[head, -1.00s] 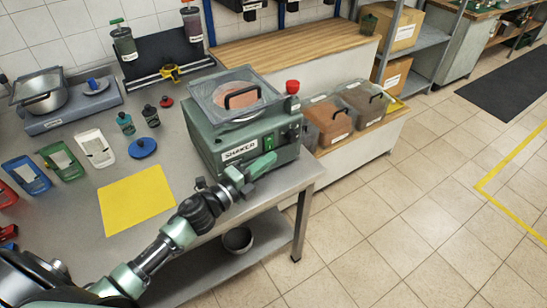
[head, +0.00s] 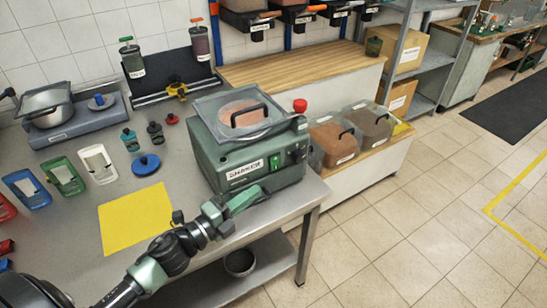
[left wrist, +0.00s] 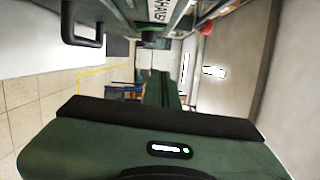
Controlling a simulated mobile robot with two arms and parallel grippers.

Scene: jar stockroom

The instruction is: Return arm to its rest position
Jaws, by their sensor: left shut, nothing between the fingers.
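My left gripper (head: 243,201) is shut and empty. It hangs in front of the green shaker (head: 232,170), below its label and near the front edge of the steel bench (head: 88,225); the arm reaches in from the lower left. The shaker stands upright on the bench with a clear lidded tub (head: 221,104) on top and a red knob at its right rear. In the left wrist view the green gripper body (left wrist: 60,150) fills the bottom, and part of the shaker's label (left wrist: 157,11) shows at the top. My right gripper is out of view.
A yellow mat (head: 135,222) lies on the bench left of the arm. A blue lid (head: 145,165), small bottles and coloured scoops lie behind it. Lidded bins (head: 332,146) stand right of the shaker. A bowl (head: 240,263) sits on the lower shelf. The floor at right is clear.

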